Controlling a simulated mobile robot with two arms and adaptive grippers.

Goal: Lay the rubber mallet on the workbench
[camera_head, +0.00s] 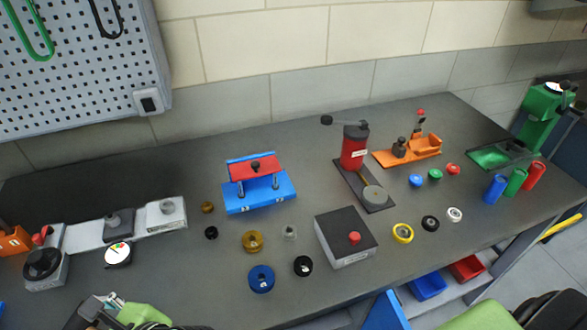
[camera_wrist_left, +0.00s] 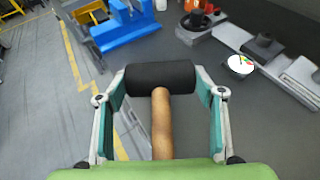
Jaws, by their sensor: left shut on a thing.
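The rubber mallet (camera_wrist_left: 160,76) has a black cylindrical head and a wooden handle (camera_wrist_left: 162,125). In the left wrist view, my left gripper (camera_wrist_left: 161,88) is shut on the head, one finger at each end, and the handle points back toward the palm. In the head view my left gripper (camera_head: 105,306) shows only partly, at the bottom left by the bench's front edge; the mallet is hard to make out there. The workbench (camera_head: 180,275) has a dark grey top. My right gripper is not in view.
A red-knobbed grey device (camera_head: 45,265), a round dial (camera_head: 118,254) and a grey rail stand at the bench's left. Blue (camera_head: 261,278) and brass rings lie mid-bench. A grey box with a red button (camera_head: 345,240) stands right of them. Bare bench lies around (camera_head: 180,285).

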